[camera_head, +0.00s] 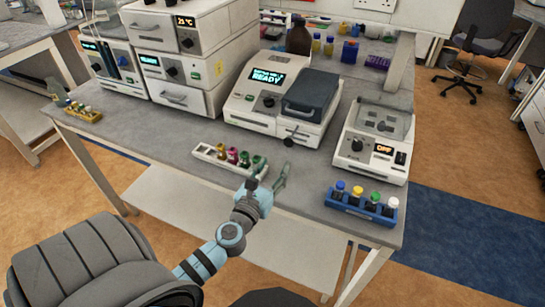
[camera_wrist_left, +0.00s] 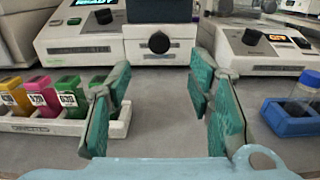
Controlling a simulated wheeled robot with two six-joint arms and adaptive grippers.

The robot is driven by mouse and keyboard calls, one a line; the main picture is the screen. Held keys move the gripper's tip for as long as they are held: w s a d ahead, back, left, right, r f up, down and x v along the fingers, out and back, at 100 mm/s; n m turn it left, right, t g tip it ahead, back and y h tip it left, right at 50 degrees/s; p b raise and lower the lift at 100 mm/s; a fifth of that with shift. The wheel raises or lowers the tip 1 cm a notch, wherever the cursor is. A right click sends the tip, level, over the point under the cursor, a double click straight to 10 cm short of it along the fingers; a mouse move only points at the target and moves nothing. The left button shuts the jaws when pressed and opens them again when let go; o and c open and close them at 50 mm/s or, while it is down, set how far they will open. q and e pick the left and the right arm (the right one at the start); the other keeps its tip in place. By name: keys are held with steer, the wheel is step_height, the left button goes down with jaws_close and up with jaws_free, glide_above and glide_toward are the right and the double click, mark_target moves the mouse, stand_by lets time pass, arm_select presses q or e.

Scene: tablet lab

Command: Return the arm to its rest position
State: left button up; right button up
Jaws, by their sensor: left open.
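My left arm (camera_head: 231,236) reaches from the bottom of the head view toward the front edge of the grey bench. Its left gripper (camera_head: 270,173) is at the bench's front, just right of the white rack (camera_head: 208,152). In the left wrist view the left gripper (camera_wrist_left: 160,85) has its teal fingers wide apart, with only bare bench and a machine front seen between them. The left finger overlaps the right end of the white rack (camera_wrist_left: 40,125) in this view; I cannot tell whether they touch. My right gripper is not in view.
The white rack holds yellow, pink and green vials. A blue rack (camera_head: 345,206) with capped bottles stands at right. Behind are the READY machine (camera_head: 250,99) and a smaller OFF device (camera_head: 368,150).

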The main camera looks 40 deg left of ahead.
arm_select(q)
steer(key=shift+s, duration=0.25)
steer(key=shift+w, duration=0.1)
